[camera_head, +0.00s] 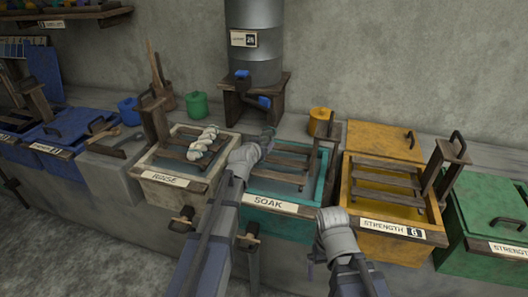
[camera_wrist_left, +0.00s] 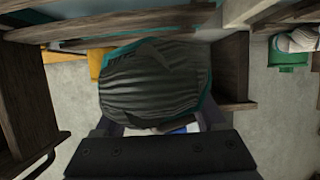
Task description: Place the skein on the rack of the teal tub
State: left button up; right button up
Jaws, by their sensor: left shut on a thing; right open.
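That gripper is at the back left of the teal tub (camera_head: 326,170), which is labelled SOAK. The tub's wooden rack (camera_head: 289,163) has bare slats to the right of the gripper. My right gripper (camera_head: 318,262) is low in front of the tubs, near the seam between the teal and yellow ones, and is open.
A cream skein (camera_head: 202,142) lies on the rack of the RINSE tub (camera_head: 166,180) at left. A yellow tub (camera_head: 398,240) with an upright wooden handle stands at right. A grey tank (camera_head: 254,45) on a wooden stand is behind the teal tub.

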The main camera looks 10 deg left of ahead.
pick_arm(q)
jog(key=shift+f+b, duration=1.7)
jog(key=shift+f, duration=0.2)
jog(key=o, duration=1.5)
jog(key=shift+r, duration=0.2)
jog(key=shift+s+r, duration=0.15)
jog(key=shift+s, duration=0.15)
jog(key=shift+p+v, duration=2.3)
jog(key=shift+v, duration=3.4)
